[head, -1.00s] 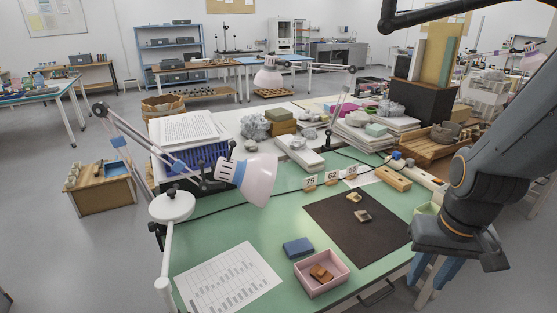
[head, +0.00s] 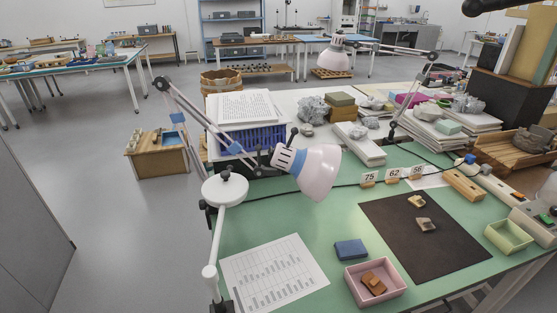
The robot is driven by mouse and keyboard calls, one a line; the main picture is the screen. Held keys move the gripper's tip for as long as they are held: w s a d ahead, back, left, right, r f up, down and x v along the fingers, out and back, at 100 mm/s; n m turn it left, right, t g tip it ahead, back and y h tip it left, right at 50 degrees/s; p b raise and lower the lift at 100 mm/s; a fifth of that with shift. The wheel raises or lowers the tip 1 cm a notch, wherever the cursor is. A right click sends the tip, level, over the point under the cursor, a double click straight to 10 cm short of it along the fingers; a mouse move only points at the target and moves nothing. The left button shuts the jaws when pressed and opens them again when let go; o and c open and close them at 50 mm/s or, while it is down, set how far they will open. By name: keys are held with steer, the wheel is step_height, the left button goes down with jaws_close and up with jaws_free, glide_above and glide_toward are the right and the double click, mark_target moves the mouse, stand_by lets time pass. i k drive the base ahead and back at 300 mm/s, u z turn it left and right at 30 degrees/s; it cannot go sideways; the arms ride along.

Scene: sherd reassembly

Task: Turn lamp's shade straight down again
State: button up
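A lamp with a pale pinkish-white shade (head: 318,172) stands at the left edge of the green table (head: 300,225). Its jointed arm (head: 205,118) rises from a white post and round clamp base (head: 225,188). The shade is tilted, with its opening facing right and somewhat down, not straight down. A second lamp with a similar shade (head: 334,58), further back, hangs with its opening facing down. My gripper is not in view.
A dark mat (head: 425,255) with small sherds lies on the table. Near the front are a pink box (head: 375,284) holding brown pieces, a blue block (head: 351,249) and a printed sheet (head: 273,277). A blue crate (head: 252,138) with papers stands behind the lamp.

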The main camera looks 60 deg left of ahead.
mark_target(314, 169)
steer(key=k, duration=0.7)
steer(key=u, duration=1.8)
steer(key=i, duration=0.5)
steer(key=u, duration=0.05)
steer(key=k, duration=1)
steer(key=u, duration=1.4)
steer(key=i, duration=1.1)
steer(key=z, duration=1)
